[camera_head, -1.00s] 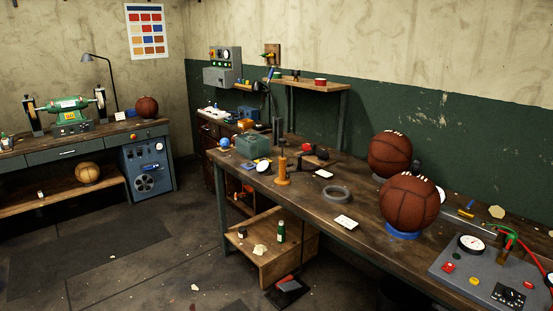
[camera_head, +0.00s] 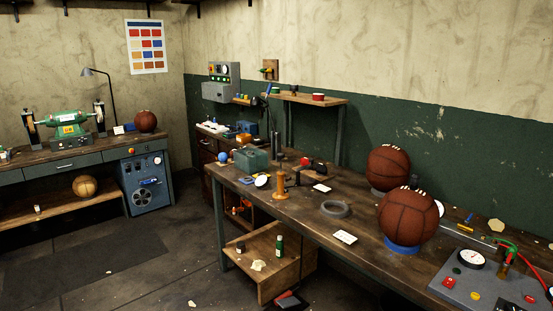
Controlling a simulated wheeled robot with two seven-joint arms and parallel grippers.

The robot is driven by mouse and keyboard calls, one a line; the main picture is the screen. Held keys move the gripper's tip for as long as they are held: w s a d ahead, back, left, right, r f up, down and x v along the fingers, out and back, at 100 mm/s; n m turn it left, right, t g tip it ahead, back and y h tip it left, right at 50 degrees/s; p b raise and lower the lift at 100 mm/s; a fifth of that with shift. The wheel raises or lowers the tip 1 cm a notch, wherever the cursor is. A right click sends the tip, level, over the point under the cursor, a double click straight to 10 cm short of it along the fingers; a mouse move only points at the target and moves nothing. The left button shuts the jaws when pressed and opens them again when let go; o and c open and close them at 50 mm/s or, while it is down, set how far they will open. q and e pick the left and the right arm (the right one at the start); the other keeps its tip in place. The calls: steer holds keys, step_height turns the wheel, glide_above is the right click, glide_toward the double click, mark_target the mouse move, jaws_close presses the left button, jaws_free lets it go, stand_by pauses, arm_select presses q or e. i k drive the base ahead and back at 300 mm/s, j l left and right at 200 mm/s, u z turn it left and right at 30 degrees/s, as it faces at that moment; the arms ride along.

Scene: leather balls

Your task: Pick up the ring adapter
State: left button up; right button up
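A grey ring (camera_head: 336,209), which looks like the ring adapter, lies flat on the long wooden workbench (camera_head: 300,213). It is left of the front leather ball (camera_head: 408,215), with a white card (camera_head: 344,237) just in front of it. Neither of my grippers shows in the head view.
A second leather ball (camera_head: 388,167) stands behind the front one, which rests on a blue ring (camera_head: 402,249). An orange stand (camera_head: 280,182) and a green box (camera_head: 251,159) are toward the far end. A gauge panel (camera_head: 478,279) is at right. Dark floor (camera_head: 150,262) lies open at left.

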mark_target(415, 180)
steer(key=z, duration=0.35)
steer(key=i+j+z, duration=0.55)
steer(key=i+j, duration=0.2)
steer(key=j, duration=0.15)
steer(key=i+j+z, duration=0.1)
steer(key=j, duration=0.3)
steer(key=i+j+z, duration=0.1)
steer(key=i+j, duration=0.35)
steer(key=j, duration=0.3)
steer(key=i+j+z, duration=0.1)
steer(key=j, duration=0.3)
steer(key=i, duration=0.05)
